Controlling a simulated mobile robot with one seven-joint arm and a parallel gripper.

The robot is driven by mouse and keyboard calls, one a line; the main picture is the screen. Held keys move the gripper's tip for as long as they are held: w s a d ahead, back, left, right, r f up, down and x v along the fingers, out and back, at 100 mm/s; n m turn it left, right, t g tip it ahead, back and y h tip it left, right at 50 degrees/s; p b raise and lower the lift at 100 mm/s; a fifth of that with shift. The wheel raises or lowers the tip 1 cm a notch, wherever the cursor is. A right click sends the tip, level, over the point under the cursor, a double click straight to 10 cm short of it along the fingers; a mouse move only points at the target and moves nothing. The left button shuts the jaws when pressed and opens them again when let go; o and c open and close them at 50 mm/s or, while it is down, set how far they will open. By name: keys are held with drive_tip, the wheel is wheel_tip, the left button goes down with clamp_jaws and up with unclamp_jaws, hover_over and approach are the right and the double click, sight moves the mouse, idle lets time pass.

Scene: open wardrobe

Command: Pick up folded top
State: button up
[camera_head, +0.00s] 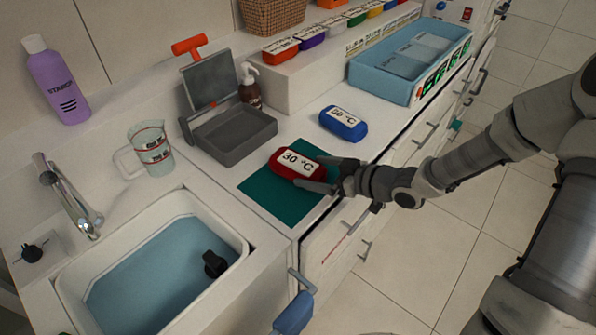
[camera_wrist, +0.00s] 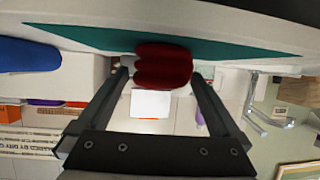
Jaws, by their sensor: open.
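A red folded bundle (camera_head: 283,167) with a white "30 °C" label lies on a teal mat (camera_head: 262,186) on the counter. It also shows in the wrist view (camera_wrist: 165,66), on the edge of the mat. I cannot tell for sure that it is a folded top. My gripper (camera_head: 318,176) is open at the bundle's right end. In the wrist view, the fingers (camera_wrist: 160,76) stand apart, one on each side of the red bundle. I cannot tell whether they touch it. A similar blue bundle (camera_head: 343,124) with a white label lies behind, to the right.
A grey scale-like box (camera_head: 235,140) stands behind the mat. A water-filled sink (camera_head: 235,243) is at the front left, with a measuring jug (camera_head: 152,150) behind it. A light-blue tray (camera_head: 385,80) stands at the back right. Drawers (camera_head: 335,235) line the counter front.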

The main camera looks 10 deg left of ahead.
sight(299, 168)
drive_tip(key=b+x, duration=0.1)
drive_tip(key=x, duration=0.4)
drive_tip(key=shift+a, duration=0.2)
drive_tip(key=shift+c, duration=0.2)
drive_tip(key=c, duration=1.1)
drive_tip(key=shift+o, duration=0.2)
drive_tip(key=shift+r, duration=0.1)
drive_tip(key=shift+r, duration=0.1)
